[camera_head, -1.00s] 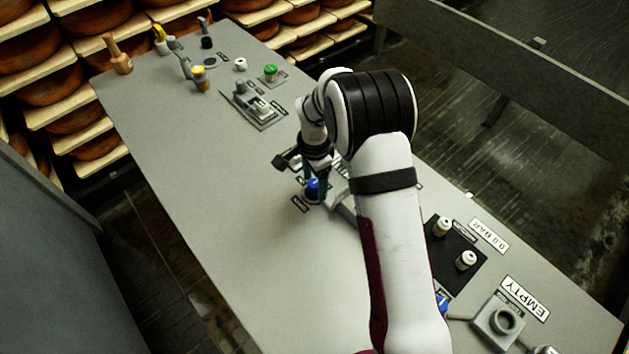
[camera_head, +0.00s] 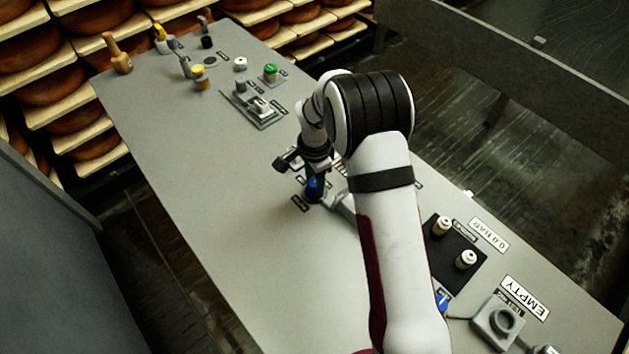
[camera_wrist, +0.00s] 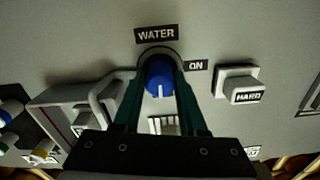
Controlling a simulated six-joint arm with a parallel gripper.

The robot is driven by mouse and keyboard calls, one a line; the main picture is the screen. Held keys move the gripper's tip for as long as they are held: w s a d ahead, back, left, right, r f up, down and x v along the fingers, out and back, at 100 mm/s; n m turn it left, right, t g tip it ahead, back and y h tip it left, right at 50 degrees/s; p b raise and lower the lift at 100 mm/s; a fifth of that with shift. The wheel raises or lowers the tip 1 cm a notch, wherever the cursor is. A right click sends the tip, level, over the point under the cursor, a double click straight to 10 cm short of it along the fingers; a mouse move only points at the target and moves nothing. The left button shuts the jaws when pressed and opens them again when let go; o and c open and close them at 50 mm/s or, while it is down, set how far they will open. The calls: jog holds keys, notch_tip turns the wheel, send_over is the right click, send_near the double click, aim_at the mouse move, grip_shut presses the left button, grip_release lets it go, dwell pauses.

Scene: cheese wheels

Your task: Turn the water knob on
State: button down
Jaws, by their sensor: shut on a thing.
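The blue water knob (camera_wrist: 159,76) sits on the grey panel, below a WATER label (camera_wrist: 157,33) and beside an ON label (camera_wrist: 196,65) in the wrist view. A white mark on the knob points down in that view, away from the ON label. My gripper (camera_wrist: 160,88) is shut on the knob, with one dark green finger on each side. In the head view, my gripper (camera_head: 316,180) reaches down over the blue knob (camera_head: 312,190), which is partly hidden by the fingers.
A HARD switch (camera_wrist: 241,87) stands right of the knob in the wrist view, and a grey bracket (camera_wrist: 85,100) stands left. In the head view, a green button (camera_head: 270,71) and yellow knob (camera_head: 199,74) are farther back. The panel's left side is clear.

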jog(key=shift+n, duration=0.3)
jog(key=n, duration=0.3)
jog(key=shift+n, duration=0.4)
jog(key=n, duration=0.4)
jog(key=shift+n, duration=0.3)
jog(key=n, duration=0.8)
jog(key=shift+n, duration=0.6)
jog(key=shift+c, duration=2.2)
grip_release()
